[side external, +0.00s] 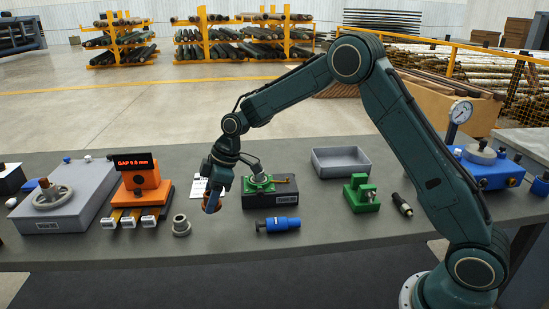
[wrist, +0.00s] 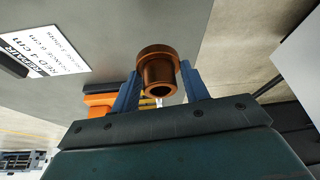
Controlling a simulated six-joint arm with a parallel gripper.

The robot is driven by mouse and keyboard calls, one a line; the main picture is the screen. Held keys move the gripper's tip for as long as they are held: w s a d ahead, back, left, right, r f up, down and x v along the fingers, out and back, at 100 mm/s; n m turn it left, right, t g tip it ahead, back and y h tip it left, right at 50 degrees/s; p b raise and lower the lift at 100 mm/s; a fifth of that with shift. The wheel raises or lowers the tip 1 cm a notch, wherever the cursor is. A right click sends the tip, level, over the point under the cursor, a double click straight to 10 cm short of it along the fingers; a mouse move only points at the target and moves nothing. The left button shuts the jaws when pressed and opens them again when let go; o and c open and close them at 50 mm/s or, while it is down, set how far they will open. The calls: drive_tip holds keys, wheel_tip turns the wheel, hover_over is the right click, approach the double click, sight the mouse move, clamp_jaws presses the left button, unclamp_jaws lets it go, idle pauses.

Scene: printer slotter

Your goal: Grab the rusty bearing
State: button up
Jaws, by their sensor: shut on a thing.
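The rusty bearing (wrist: 158,70) is a copper-brown flanged sleeve with an open bore, seen between the two blue fingers of my gripper (wrist: 158,85) in the wrist view. The fingers are shut on it from both sides. In the side view my gripper (side external: 212,201) points down over the table, between the grey flanged bearing and the black block. Only a small brown-orange part of the rusty bearing shows there between the fingers. I cannot tell whether it touches the table.
A grey flanged bearing (side external: 181,226) stands just left of my gripper. The orange gap gauge (side external: 145,187) is further left. A black block with a green fixture (side external: 259,184), a blue cylinder (side external: 277,225) and an empty grey tray (side external: 340,162) lie to the right. A printed card (wrist: 45,52) lies behind.

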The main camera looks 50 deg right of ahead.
wheel_tip(320, 180, up, 13)
drive_tip(key=shift+f, duration=0.2)
idle(0.6)
